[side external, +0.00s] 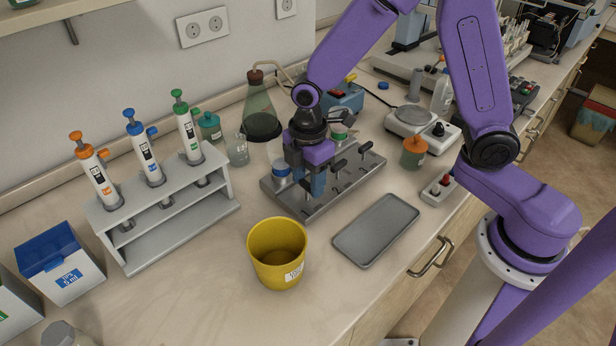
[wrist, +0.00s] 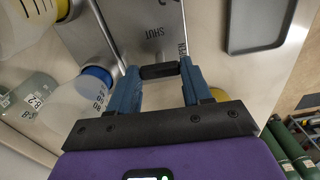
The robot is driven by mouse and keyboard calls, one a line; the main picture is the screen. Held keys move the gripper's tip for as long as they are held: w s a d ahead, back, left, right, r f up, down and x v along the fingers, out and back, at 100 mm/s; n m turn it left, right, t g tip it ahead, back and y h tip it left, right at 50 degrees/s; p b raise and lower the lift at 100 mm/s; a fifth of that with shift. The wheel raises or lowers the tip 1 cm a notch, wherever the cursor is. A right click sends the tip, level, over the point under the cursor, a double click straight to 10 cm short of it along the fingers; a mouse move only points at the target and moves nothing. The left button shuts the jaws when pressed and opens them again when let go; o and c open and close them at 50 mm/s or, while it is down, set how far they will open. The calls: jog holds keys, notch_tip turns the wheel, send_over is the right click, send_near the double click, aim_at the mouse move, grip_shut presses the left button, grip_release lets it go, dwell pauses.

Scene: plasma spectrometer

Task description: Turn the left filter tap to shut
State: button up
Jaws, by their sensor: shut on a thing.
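The steel filter manifold (side external: 352,181) lies on the bench, with a row of black-handled taps along its front. My gripper (side external: 316,188) points down at the left end of that row. In the wrist view, the blue fingers of my gripper (wrist: 159,74) are shut on a black tap handle (wrist: 158,71), which lies crosswise between them. The word SHUT (wrist: 153,31) is marked on the steel plate beyond the handle. In the side view, the held left tap is mostly hidden by the fingers. Another tap (side external: 338,164) stands free to its right.
A yellow cup (side external: 262,236) stands in front of the manifold, and a grey tray (side external: 375,230) lies to its right. A blue-capped vessel (wrist: 93,80) is close beside my left finger in the wrist view. A pipette rack (side external: 165,222) stands at the left.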

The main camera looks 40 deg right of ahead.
aim_at(308, 184)
jog(key=m, duration=1.3)
jog(key=shift+m, duration=2.1)
jog(key=o, duration=1.1)
jog(key=shift+c, duration=0.2)
jog(key=shift+r, duration=0.1)
notch_tip(308, 184, up, 17)
jog(key=shift+r, duration=0.2)
